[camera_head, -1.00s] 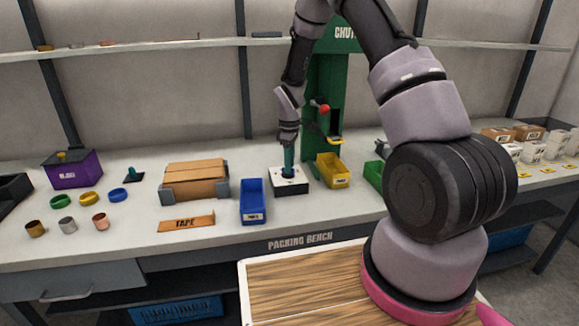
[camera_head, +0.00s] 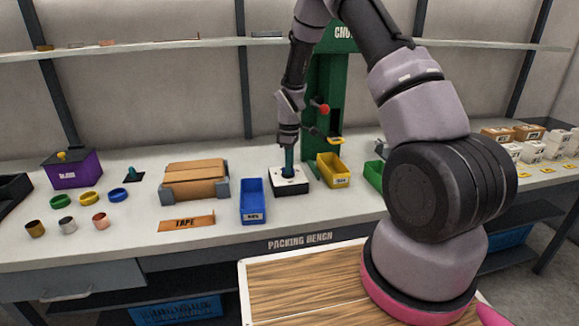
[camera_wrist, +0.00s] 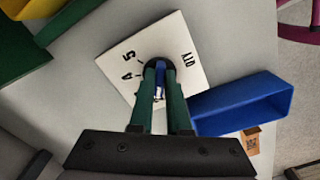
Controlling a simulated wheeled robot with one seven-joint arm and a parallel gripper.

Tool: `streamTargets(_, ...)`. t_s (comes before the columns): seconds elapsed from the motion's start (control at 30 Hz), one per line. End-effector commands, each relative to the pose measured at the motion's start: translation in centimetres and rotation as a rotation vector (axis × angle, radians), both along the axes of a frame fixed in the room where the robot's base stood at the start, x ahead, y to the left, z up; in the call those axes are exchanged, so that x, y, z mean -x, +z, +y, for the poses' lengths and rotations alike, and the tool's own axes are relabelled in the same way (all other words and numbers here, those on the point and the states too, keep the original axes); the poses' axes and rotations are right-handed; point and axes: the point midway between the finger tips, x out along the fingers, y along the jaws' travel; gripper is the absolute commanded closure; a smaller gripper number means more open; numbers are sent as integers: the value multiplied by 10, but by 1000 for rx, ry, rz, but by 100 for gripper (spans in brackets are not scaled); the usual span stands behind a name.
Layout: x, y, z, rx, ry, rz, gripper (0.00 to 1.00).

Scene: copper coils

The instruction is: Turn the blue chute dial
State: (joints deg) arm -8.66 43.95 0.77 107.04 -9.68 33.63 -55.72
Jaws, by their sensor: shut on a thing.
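The blue chute dial (camera_wrist: 160,80) sits on a square plate with a white top (camera_wrist: 138,48), marked "QTY", "4" and "5" in the wrist view. In the head view the dial box (camera_head: 290,187) stands on the bench in front of the green chute (camera_head: 320,90). My gripper (camera_wrist: 161,85) points down at the dial, its green fingers closed on the dial's blue grip. The fingers hide most of the dial in both views. In the head view my gripper (camera_head: 289,166) is upright over the box.
A blue bin (camera_head: 253,207) stands close to the left of the dial box. A yellow bin (camera_head: 333,170) is close on the right, and a green bin (camera_head: 374,173) lies beyond it. A cardboard box (camera_head: 194,180) and tape strip (camera_head: 186,223) are farther left.

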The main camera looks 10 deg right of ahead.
Motion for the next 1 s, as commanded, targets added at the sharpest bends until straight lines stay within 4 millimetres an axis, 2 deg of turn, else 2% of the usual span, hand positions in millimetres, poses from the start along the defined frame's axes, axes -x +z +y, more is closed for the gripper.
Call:
streamTargets(0.27, 1, 0, 1, 0, -177, 0, 100)
streamTargets(1.0, 2, 0, 4, 1, -879, -1, 100)
